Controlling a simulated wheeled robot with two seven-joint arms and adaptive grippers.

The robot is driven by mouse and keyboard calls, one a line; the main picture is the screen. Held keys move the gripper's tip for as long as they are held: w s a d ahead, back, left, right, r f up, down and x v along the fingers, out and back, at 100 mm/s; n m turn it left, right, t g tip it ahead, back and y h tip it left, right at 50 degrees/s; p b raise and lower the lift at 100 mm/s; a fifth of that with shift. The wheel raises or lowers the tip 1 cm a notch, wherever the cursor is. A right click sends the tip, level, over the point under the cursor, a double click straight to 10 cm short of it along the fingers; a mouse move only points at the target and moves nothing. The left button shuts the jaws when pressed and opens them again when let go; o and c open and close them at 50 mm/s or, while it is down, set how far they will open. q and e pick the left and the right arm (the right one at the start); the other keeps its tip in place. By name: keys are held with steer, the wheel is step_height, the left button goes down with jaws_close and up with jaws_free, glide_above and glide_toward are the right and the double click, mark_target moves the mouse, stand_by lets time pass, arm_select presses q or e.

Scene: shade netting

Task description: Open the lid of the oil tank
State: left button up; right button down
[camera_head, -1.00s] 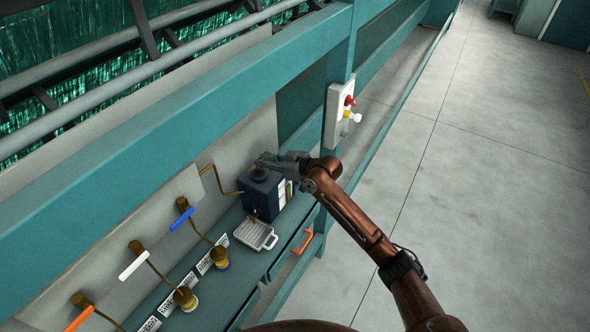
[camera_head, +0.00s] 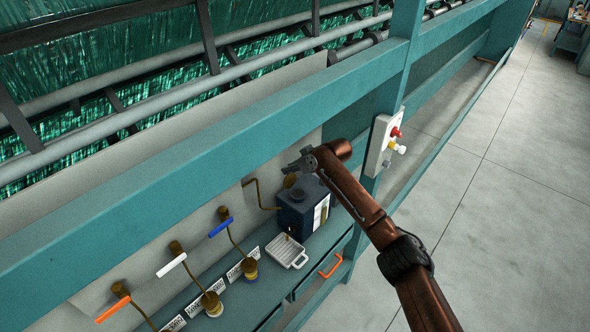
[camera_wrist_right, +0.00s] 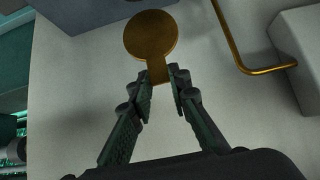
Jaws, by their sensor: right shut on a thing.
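The oil tank (camera_head: 292,216) is a dark blue box with a pale label, standing on the teal shelf against the pale back panel. Its lid is a round brass disc (camera_head: 290,181) with a short tab, raised and tilted at the tank's top left. The lid also shows face-on in the right wrist view (camera_wrist_right: 152,36). My right gripper (camera_head: 301,166) is shut on the lid's tab, just above the tank; its fingertips close on the tab in the wrist view (camera_wrist_right: 161,80). Whether the lid still touches the tank is unclear. My left gripper is not in view.
A grey tray (camera_head: 287,251) sits in front of the tank. Valves with blue (camera_head: 220,227), white (camera_head: 172,265) and orange (camera_head: 113,309) handles line the left. A switch box (camera_head: 383,142) is on the post at right. A teal beam (camera_head: 190,140) crosses above the shelf.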

steer(key=shift+w+a+r, duration=0.2)
steer(key=shift+a+r, duration=0.1)
steer(key=c, duration=1.8)
jaws_free()
steer(key=shift+f, duration=0.15)
steer(key=shift+d, duration=0.1)
steer(key=shift+s+d, duration=0.1)
steer(key=v, duration=1.1)
steer(key=shift+r, duration=0.45)
steer(key=shift+s, duration=0.1)
